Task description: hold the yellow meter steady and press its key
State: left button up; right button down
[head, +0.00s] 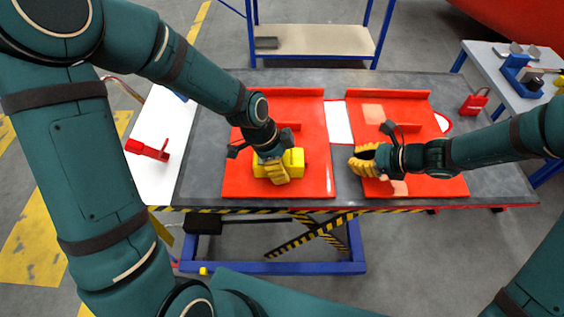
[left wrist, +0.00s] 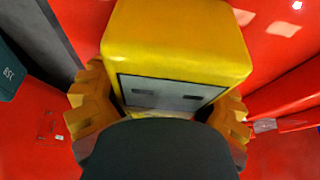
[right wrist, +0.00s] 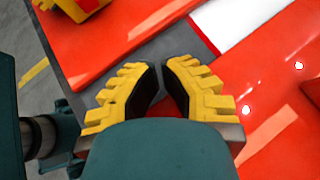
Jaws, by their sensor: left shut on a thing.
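The yellow meter (head: 292,160) stands on the left red panel in the head view. In the left wrist view the meter (left wrist: 180,45) fills the middle, with a grey face plate (left wrist: 170,92) bearing two dark slots. My left gripper (head: 272,170) is shut on the meter, one yellow finger on each side (left wrist: 165,105). I cannot make out the key. My right gripper (head: 354,162) is to the right of the meter, apart from it, over the edge of the right red panel. Its fingers (right wrist: 162,66) are empty, with a narrow gap between the tips.
The left red panel (head: 315,120) and right red panel (head: 420,107) lie on a grey table (head: 195,170). A red object (head: 147,149) is on the white surface at left. A red block (head: 473,103) stands at the right, before a side table (head: 490,65) with blue equipment.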

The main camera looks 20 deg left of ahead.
aim_at(319, 165)
jog(key=shift+s+a, duration=0.4)
jog(key=shift+a, duration=1)
jog(key=shift+s+a, duration=0.4)
jog(key=shift+a, duration=0.95)
jog(key=shift+s+a, duration=0.4)
jog(key=shift+a, duration=1)
jog(key=shift+a, duration=0.15)
jog(key=shift+s+a, duration=0.1)
jog(key=shift+a, duration=0.45)
jog(key=shift+d, duration=0.65)
jog(key=shift+w+d, duration=0.3)
jog(key=shift+d, duration=0.65)
jog(key=shift+w+d, duration=0.35)
jog(key=shift+d, duration=0.65)
jog(key=shift+w+d, duration=0.3)
jog(key=shift+d, duration=0.65)
